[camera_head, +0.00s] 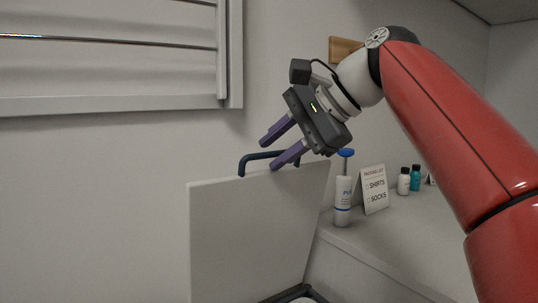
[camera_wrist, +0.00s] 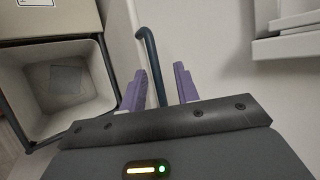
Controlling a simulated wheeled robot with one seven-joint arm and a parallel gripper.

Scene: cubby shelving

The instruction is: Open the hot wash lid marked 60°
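A white lid (camera_head: 250,230) stands raised and nearly upright in the head view, with a dark blue bar handle (camera_head: 247,159) along its top edge. No 60° mark shows on the side I see. My gripper (camera_head: 270,155) is at the top edge of the lid, its two purple fingers apart.
A white pump bottle (camera_head: 342,200), a packing list card (camera_head: 374,190) and small bottles (camera_head: 416,178) stand on the counter (camera_head: 420,235) at right. A slatted wall rack (camera_head: 110,104) hangs at upper left. A beige panel (camera_wrist: 50,27) lies beyond the bin.

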